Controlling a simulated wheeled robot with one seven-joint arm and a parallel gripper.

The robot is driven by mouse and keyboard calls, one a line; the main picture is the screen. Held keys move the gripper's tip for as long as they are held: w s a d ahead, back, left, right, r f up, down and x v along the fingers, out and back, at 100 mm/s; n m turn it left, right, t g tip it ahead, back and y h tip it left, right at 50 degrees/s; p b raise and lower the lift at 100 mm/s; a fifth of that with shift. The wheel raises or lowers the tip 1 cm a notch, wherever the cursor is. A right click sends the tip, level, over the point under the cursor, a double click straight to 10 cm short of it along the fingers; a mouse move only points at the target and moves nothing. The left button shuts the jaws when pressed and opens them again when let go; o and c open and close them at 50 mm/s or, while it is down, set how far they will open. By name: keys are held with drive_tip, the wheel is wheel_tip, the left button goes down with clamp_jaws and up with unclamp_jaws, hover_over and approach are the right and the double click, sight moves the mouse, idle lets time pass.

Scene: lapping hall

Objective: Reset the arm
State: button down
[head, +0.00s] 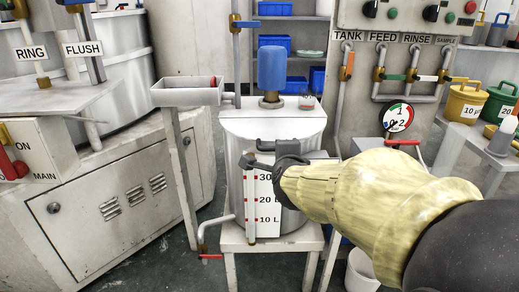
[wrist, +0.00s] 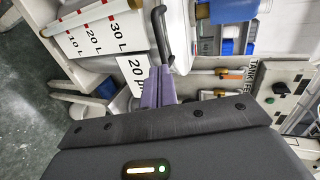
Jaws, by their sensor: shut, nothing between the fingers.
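My arm, in a pale yellow sleeve, reaches in from the right of the head view. My gripper (head: 254,163) is in front of the white tank (head: 235,135), near its dark handle (head: 284,144) and the top of its level scale (head: 264,203). In the wrist view my gripper's purple fingers (wrist: 159,84) are together with nothing between them. There the handle (wrist: 162,36) lies just beyond the fingertips; I cannot tell whether they touch. The scale (wrist: 98,32), marked 10, 20 and 30 L, is left of the fingers.
The tank stands on a white stand (head: 242,242). A narrow trough (head: 188,92) is on its left. A panel with labelled valves (head: 402,72) and a gauge (head: 397,117) is at right. A yellow bucket (head: 464,102) and a green one (head: 499,103) stand at far right.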

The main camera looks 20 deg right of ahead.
drive_tip(key=s+a+f+n+g+y, duration=0.1)
drive_tip(key=s+a+f+n+g, duration=0.25)
drive_tip(key=f+n, duration=0.35)
drive_tip(key=s+a+f+n+g+y, duration=0.2)
drive_tip(key=s+a+f+n+g, duration=0.1)
drive_tip(key=s+f+n, duration=0.3)
drive_tip(key=s+a+f+n+g+y, duration=0.1)
drive_tip(key=s+a+f+n+g, duration=0.25)
drive_tip(key=f+n, duration=0.45)
wheel_tip(320, 180, up, 36)
drive_tip(key=p, duration=3.6)
drive_tip(key=shift+s+d+n+g, duration=0.3)
drive_tip(key=shift+s, duration=0.05)
drive_tip(key=shift+f, duration=0.2)
